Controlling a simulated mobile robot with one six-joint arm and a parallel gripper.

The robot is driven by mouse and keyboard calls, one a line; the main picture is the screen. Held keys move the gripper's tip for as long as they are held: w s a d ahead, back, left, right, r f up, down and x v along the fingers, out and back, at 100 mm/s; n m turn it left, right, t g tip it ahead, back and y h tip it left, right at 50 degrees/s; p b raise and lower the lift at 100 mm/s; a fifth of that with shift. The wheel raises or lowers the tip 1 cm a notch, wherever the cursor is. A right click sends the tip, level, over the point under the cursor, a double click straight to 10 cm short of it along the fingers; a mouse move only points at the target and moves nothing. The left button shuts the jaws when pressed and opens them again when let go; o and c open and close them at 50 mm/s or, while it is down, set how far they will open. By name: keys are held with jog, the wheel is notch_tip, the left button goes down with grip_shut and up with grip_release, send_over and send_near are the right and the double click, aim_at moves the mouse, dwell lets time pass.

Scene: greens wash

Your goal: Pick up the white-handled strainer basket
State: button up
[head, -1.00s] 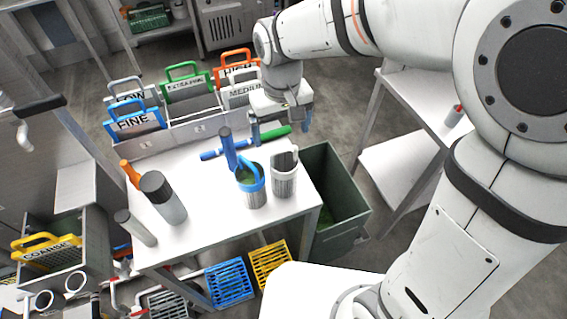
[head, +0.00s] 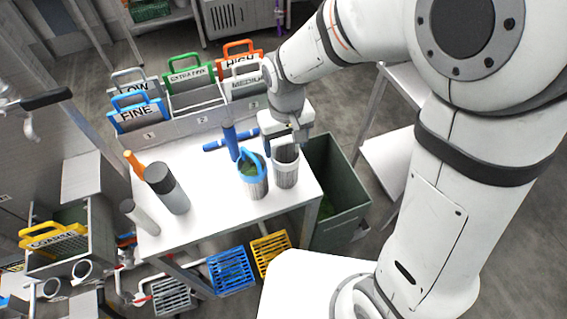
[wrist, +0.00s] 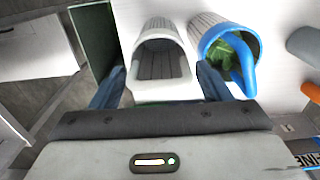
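The white-handled strainer basket (head: 286,168) stands upright on the white table, near its right edge. In the wrist view the strainer (wrist: 160,62) shows its open, empty-looking mesh inside and a white rim or handle nearest me. My gripper (head: 286,143) is at the strainer's upper back side. In the wrist view my gripper (wrist: 160,85) is open, with one blue finger on each side of the strainer. I cannot tell whether the fingers touch it.
A blue-handled strainer (head: 253,177) with greens stands close on the left. A blue upright tool (head: 231,140) and grey cylinders (head: 166,188) stand further left. A dark green bin (head: 335,190) is right of the table. Labelled baskets (head: 190,88) line the back.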

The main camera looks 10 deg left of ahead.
jog(key=c, duration=1)
